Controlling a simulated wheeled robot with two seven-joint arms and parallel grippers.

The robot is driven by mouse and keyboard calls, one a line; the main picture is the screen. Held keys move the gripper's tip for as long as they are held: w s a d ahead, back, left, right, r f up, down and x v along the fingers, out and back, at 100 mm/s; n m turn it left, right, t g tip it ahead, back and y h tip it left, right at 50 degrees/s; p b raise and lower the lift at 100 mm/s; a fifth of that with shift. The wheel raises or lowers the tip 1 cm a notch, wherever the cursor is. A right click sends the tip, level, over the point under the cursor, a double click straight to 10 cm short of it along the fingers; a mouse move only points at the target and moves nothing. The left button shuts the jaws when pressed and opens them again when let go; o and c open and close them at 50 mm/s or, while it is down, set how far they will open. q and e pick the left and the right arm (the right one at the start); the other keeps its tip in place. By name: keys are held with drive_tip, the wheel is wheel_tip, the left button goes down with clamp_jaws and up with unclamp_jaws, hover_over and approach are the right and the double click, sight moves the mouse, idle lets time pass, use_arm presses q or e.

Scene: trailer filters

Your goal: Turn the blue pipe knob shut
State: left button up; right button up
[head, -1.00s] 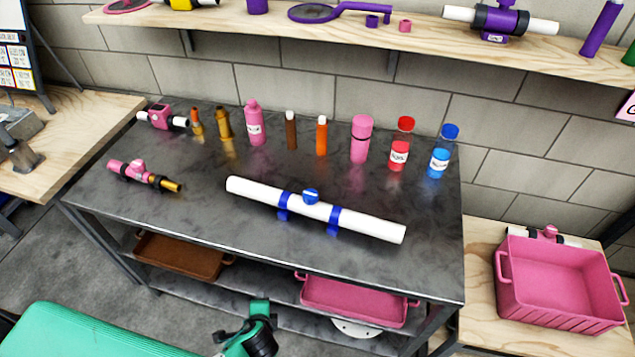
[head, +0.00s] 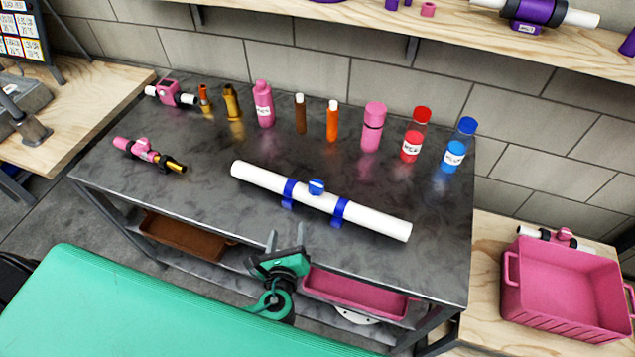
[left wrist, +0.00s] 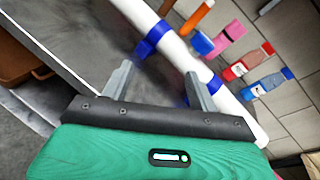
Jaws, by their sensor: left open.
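A white pipe (head: 265,178) with two blue brackets lies across the dark metal table. The blue knob (head: 316,187) sits on top of the pipe between the brackets. My left gripper (head: 286,240) is open and empty at the table's front edge, in front of the pipe and apart from the knob. In the left wrist view the two open fingers (left wrist: 158,85) point toward the pipe (left wrist: 176,48), with the blue brackets beyond them; I cannot clearly make out the knob there. My right gripper is not in view.
Several bottles, including a pink one (head: 373,127) and a blue-capped one (head: 456,146), stand behind the pipe on the metal table (head: 210,170). A pink pipe fitting (head: 148,154) lies at left. A pink crate (head: 562,290) stands at right. The tabletop around the pipe is clear.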

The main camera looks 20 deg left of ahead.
sight(314, 193)
use_arm(q)
drive_tip(key=w+d+r+m+t+h+p, duration=0.1)
drive_tip(key=w+m, duration=0.1)
drive_tip(key=w, duration=0.2)
drive_tip(key=w+d+m+t+p, duration=0.1)
drive_tip(key=w+m, duration=0.1)
drive_tip(key=w, duration=0.2)
drive_tip(key=w+d+r+m+h+p, duration=0.1)
drive_tip(key=w+m, duration=0.2)
drive_tip(key=w, duration=0.2)
drive_tip(key=shift+r+t+h+p, duration=0.3)
drive_tip(key=shift+t+p, duration=0.05)
drive_tip(key=shift+t, duration=0.05)
drive_tip(key=shift+w+a+f, duration=0.1)
drive_tip(key=shift+w, duration=0.65)
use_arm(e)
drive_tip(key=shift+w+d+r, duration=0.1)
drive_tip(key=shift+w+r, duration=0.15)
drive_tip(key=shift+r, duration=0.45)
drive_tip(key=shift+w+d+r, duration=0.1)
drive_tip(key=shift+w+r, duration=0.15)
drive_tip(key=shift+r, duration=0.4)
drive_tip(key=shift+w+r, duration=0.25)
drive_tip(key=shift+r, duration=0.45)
use_arm(q)
drive_tip(key=c, duration=1)
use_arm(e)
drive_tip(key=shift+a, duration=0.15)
